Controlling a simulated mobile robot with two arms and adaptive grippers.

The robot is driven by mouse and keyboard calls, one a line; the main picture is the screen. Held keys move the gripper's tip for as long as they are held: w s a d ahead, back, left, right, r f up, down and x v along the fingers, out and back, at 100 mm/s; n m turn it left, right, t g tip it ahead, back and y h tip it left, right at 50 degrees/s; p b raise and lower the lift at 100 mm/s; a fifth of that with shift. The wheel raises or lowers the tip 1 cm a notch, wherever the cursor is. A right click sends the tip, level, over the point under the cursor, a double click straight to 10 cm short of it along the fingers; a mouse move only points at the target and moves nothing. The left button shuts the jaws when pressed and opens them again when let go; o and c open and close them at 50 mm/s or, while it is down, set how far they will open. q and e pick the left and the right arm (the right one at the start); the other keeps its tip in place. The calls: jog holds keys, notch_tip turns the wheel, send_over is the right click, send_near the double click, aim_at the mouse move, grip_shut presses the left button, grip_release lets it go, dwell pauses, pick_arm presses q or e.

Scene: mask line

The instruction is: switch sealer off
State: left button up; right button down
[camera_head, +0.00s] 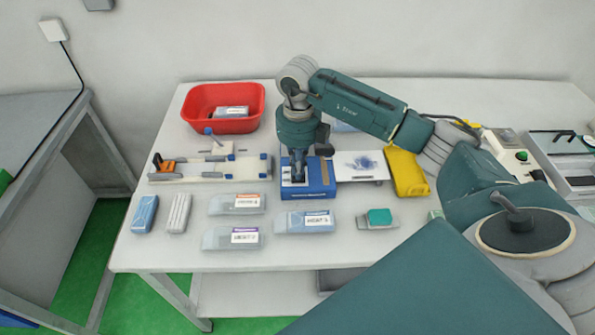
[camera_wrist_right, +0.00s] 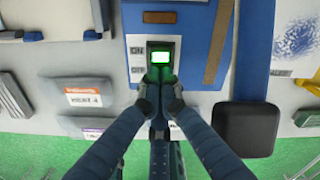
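The sealer is a blue box (camera_head: 321,180) near the middle of the table. In the right wrist view its blue top (camera_wrist_right: 198,50) carries a rocker switch (camera_wrist_right: 160,57) that glows green, with an ON label above and an OFF label below on its left. My right gripper (camera_head: 298,178) reaches down over the sealer's left part. Its fingertips (camera_wrist_right: 160,78) are together, with nothing between them, at the lower, OFF end of the switch. They hide that end, so I cannot tell whether they touch it. My left gripper is not in view.
A red bin (camera_head: 205,97) stands at the back left, and a white fixture (camera_head: 215,170) lies left of the sealer. Several labelled packs, one of them a mask pack (camera_head: 305,222), lie in front. A yellow object (camera_head: 406,172) is to the right.

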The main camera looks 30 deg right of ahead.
jog(key=shift+f, duration=0.25)
jog(key=shift+s+r, duration=0.1)
jog(key=shift+w+r+p, duration=0.2)
jog(key=shift+r+p, duration=0.4)
jog(key=shift+r, duration=0.3)
jog(key=shift+s+r+p, duration=0.1)
jog(key=shift+r+p, duration=1.4)
jog(key=shift+r, duration=1)
